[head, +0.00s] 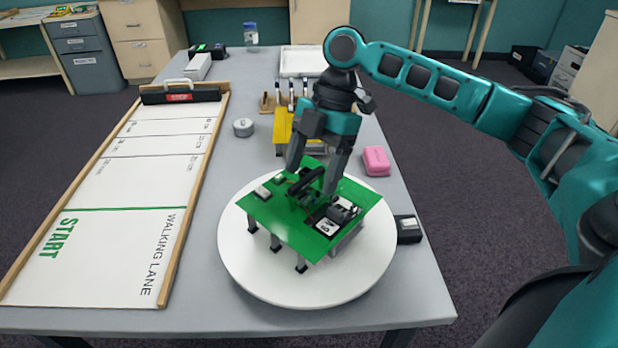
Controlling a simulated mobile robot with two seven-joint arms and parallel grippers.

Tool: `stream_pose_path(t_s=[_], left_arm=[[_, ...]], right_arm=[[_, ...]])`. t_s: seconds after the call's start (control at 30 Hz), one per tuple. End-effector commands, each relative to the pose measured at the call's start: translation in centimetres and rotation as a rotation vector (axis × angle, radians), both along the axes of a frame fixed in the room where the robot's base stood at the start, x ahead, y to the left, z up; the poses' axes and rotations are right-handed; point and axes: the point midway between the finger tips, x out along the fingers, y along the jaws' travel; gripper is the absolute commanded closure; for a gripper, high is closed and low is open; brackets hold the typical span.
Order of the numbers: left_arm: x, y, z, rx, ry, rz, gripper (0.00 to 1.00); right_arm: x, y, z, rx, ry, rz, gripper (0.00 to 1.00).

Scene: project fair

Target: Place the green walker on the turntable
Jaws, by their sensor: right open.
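The green walker (283,225) is a flat green board with dark parts on top and several grey legs with black feet. It stands upright on the white round turntable (258,278) near the front of the table. My right gripper (312,183) points down over the middle of the walker, its fingers apart on either side of a dark part on the board. Whether the fingers touch that part cannot be told. My left gripper is not in view.
A walking lane board (125,190) with wooden rails fills the table's left side. A yellow object (283,130), a pink block (376,161), a grey round tin (243,127) and a small black box (408,229) stand around the turntable. A white tray (302,58) lies at the back.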

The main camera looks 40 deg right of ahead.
Motion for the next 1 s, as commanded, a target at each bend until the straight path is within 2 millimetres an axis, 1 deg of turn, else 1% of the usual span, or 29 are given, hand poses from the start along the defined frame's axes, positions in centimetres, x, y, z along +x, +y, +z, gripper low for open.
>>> stream_pose_path(t_s=[0.03,0.2,0.3,0.4,0.5,0.6,1.0], left_arm=[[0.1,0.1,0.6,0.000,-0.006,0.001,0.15],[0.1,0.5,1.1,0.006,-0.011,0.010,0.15],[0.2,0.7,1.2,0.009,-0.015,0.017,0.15],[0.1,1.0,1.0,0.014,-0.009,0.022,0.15],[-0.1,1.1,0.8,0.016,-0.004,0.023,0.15],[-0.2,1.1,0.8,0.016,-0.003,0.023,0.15],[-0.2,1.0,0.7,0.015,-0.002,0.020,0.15]], right_arm=[[0.2,-0.5,1.4,0.001,-0.003,-0.002,0.24],[0.5,-1.8,4.9,0.002,-0.002,-0.002,0.24],[0.7,-2.5,6.5,0.002,-0.003,-0.002,0.24],[0.8,-3.0,7.6,0.001,-0.001,-0.003,0.24],[0.9,-3.3,8.3,0.000,-0.001,-0.001,0.24],[0.9,-3.4,8.5,0.001,0.000,-0.001,0.24],[0.9,-3.4,8.5,0.001,0.001,-0.001,0.24]])
